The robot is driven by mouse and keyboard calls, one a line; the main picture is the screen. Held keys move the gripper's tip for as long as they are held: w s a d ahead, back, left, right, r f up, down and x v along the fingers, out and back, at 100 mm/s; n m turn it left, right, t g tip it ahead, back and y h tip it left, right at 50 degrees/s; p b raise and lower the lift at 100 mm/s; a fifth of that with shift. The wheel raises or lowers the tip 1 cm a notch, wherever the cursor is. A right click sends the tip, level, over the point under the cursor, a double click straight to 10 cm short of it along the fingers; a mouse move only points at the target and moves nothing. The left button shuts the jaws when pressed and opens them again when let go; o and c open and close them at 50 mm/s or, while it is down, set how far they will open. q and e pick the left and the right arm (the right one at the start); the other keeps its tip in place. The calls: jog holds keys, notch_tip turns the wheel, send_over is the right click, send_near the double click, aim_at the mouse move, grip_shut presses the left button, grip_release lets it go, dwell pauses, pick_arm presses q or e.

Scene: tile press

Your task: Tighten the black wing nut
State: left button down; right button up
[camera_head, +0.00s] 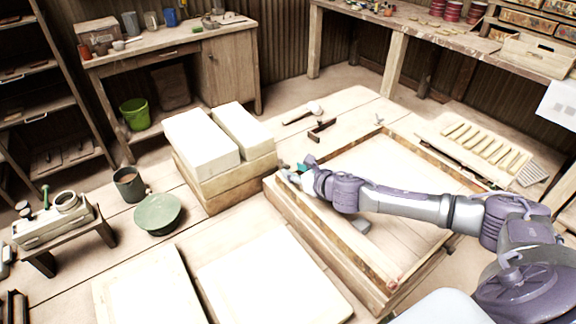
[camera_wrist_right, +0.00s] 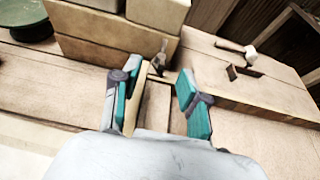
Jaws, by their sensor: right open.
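A small dark upright piece, which looks like the black wing nut (camera_wrist_right: 161,55), shows in the right wrist view at the corner of a wooden frame. It lies just beyond the fingertips, roughly between their lines, and is not touched as far as I can see. In the head view my gripper hides that spot. My left gripper is not in view.
White blocks on a wooden base (camera_head: 228,178) stand close left of the gripper. A green round dish (camera_head: 158,213) and pale boards (camera_head: 272,282) are at left and front.

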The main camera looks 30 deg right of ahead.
aim_at(289, 168)
jog(key=x, duration=0.3)
jog(key=shift+w, duration=0.25)
jog(key=shift+w+f, duration=0.1)
jog(key=shift+f, duration=0.05)
jog(key=shift+c, duration=0.2)
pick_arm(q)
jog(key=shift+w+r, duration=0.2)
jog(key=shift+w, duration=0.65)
pick_arm(e)
grip_shut()
